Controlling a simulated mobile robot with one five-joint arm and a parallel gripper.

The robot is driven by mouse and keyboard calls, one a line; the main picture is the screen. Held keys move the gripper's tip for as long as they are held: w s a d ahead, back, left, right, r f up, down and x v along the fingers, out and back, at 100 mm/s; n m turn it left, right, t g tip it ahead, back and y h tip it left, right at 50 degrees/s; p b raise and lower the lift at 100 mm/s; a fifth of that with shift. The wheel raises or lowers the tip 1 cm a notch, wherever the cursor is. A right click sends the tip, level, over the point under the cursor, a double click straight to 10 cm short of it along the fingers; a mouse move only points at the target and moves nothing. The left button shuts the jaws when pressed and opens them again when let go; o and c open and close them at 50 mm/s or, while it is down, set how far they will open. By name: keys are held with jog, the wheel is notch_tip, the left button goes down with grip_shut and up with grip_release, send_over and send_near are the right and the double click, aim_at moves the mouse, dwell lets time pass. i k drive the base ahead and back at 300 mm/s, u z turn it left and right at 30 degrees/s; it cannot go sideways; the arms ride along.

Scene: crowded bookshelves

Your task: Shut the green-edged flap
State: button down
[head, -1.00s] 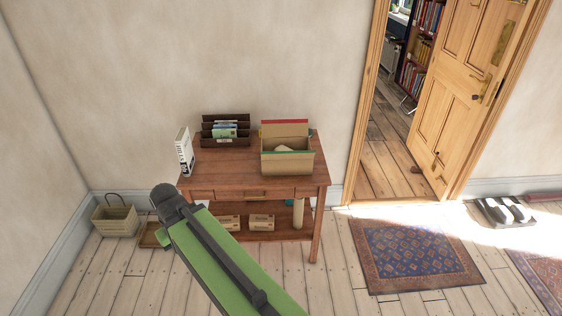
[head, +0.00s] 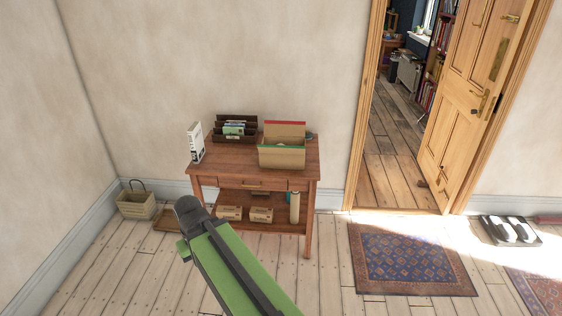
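An open cardboard box (head: 282,159) stands on the right part of a small wooden table. A red-edged flap (head: 285,132) stands up at its back. The green-edged flap (head: 282,148) is at the front, its green edge running across the near side. I cannot tell its exact angle. Something pale lies inside, mostly hidden by the front. My green and dark arm rises from the bottom of the view, short of the table. My gripper is not visible, and nothing of mine touches the box.
The wooden table (head: 225,172) also holds a dark file sorter (head: 235,128) and a white binder (head: 196,142). Its lower shelf carries small boxes and a pale cylinder (head: 294,207). A basket (head: 137,203) stands left. A patterned rug (head: 410,258) lies right, before an open door (head: 468,95).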

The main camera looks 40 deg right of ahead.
aim_at(262, 149)
jog(key=z, duration=0.2)
jog(key=i, duration=0.9)
jog(key=u, duration=0.1)
